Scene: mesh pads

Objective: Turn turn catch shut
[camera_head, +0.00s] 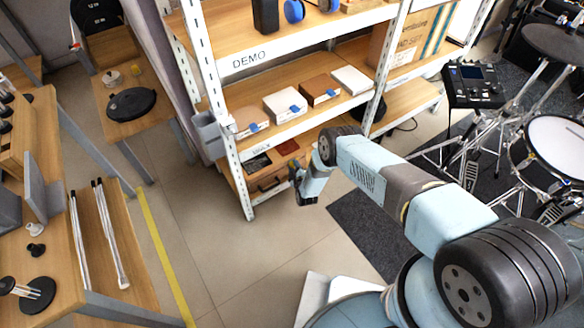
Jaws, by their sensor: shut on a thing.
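My gripper (298,186) is in front of the lowest level of the white-framed shelf, at the right end of a brown wooden box (268,182). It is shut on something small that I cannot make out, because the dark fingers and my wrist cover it. I cannot pick out the turn catch or tell how it is turned.
The shelf rack (240,185) holds several small boxes, including a white box (285,106), on its middle level. A drum kit (556,145) stands on a dark mat at the right. A wooden workbench (60,250) is at the left. The floor (235,265) between is clear.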

